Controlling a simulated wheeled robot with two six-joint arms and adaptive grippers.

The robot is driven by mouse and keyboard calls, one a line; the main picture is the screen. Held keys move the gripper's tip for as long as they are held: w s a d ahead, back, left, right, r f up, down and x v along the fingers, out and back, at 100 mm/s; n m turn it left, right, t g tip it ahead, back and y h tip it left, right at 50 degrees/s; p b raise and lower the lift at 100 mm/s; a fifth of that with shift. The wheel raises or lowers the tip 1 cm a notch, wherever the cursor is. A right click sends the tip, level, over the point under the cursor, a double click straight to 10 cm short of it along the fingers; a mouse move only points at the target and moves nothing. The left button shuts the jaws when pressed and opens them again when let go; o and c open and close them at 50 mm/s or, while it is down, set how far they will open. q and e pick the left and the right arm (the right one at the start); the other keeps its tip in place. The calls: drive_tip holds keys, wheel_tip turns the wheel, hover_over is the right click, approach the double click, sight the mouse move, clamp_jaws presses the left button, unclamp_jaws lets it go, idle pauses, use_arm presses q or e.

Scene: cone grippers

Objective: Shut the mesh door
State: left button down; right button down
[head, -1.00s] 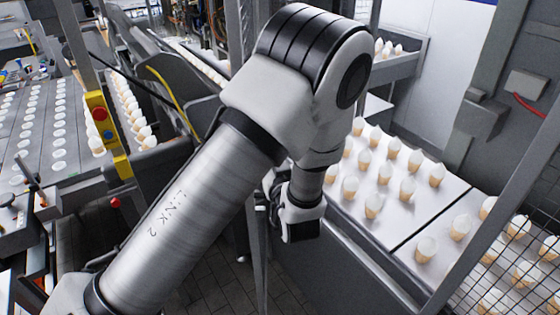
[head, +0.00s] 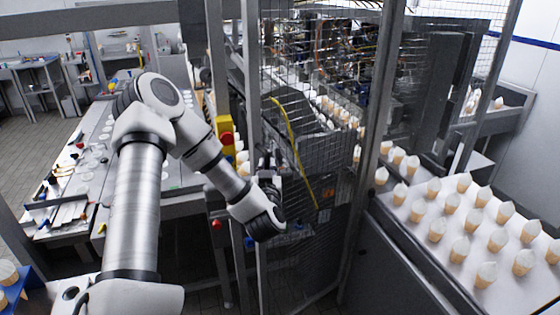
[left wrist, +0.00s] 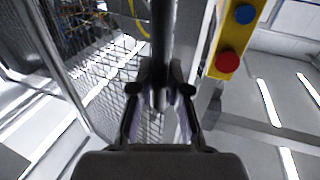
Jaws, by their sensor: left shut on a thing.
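The mesh door (head: 325,215) stands upright across the machine opening in the head view, in a grey metal frame. Its mesh also fills the left of the left wrist view (left wrist: 108,85). Its near-left edge is close beside the post with the yellow button box (head: 226,135); I cannot tell whether it touches. My left gripper (head: 268,168) is at that edge of the door. In the left wrist view its fingers (left wrist: 160,108) are closed around a dark upright bar, apparently the door's handle (left wrist: 162,50). My right gripper is out of view.
Behind the mesh is machinery with rows of cones. To the right, a white conveyor (head: 415,215) carries many more cones (head: 485,272). A grey table with white discs (head: 92,158) lies to the left. Open tiled floor (head: 30,150) shows at far left.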

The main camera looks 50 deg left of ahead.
use_arm(q)
drive_tip(key=shift+a+f, duration=0.2)
drive_tip(key=shift+a, duration=1.2)
drive_tip(key=c, duration=1.1)
unclamp_jaws()
drive_tip(key=shift+w, duration=0.1)
drive_tip(key=shift+c, duration=0.2)
drive_tip(key=v, duration=0.7)
